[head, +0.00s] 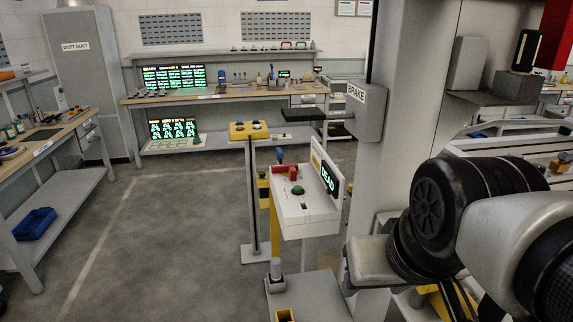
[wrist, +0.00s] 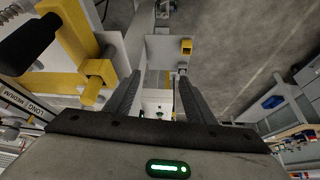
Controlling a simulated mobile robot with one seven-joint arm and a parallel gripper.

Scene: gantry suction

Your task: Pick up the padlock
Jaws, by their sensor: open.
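I cannot pick out the padlock with certainty in either view. Beyond the fingertips is a grey plate (wrist: 161,46) with a yellow square socket (wrist: 186,46). In the head view my arm fills the lower right, and the fingers are not visible.
A screen reading DEAD (head: 328,178) and a green button (head: 298,190) are on the control box. A grey column with a BRAKE box (head: 366,112) stands beside it. A yellow frame (wrist: 92,82) and black handle (wrist: 28,42) lie left of my fingers. Open floor (head: 160,235) lies left.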

